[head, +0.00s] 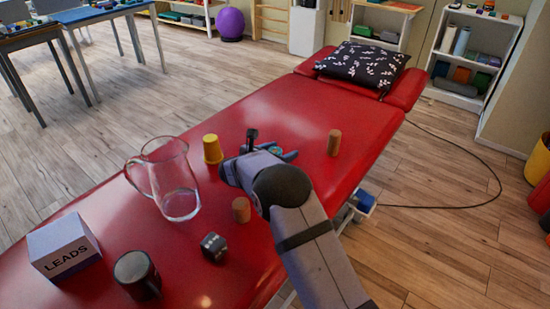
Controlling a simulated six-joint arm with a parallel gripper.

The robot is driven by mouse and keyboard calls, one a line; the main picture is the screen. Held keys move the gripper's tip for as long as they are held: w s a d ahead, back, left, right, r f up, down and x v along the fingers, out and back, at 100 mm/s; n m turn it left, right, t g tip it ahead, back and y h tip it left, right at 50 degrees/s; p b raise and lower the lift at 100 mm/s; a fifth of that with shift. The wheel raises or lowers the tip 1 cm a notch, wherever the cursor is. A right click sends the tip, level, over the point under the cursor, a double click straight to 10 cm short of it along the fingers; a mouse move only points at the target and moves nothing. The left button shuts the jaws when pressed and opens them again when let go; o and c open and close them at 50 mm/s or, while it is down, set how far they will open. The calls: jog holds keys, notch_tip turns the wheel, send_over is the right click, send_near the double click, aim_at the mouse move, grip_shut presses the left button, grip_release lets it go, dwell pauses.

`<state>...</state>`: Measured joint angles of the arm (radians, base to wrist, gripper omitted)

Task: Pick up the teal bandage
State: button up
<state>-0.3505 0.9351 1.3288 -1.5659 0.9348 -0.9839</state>
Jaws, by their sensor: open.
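A small teal roll (276,150), which looks like the teal bandage, shows in the head view on the red treatment table (300,105). Most of it is hidden by my gripper (264,156). My gripper is open and low over the table, right at the teal roll. I cannot tell whether the roll lies between the fingers or just beside them, or whether they touch it.
A yellow cup (212,149) and a glass jug (172,182) stand left of my gripper. A brown cylinder (241,210) and a dark block (213,247) are nearer. Another brown cylinder (334,142) stands to the right. A black mug (138,276) and a LEADS box (65,251) are front left.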

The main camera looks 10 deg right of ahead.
jog(key=c, duration=1.1)
notch_tip(320, 180, up, 10)
jog(key=shift+r+p, duration=0.1)
jog(key=shift+p, duration=0.4)
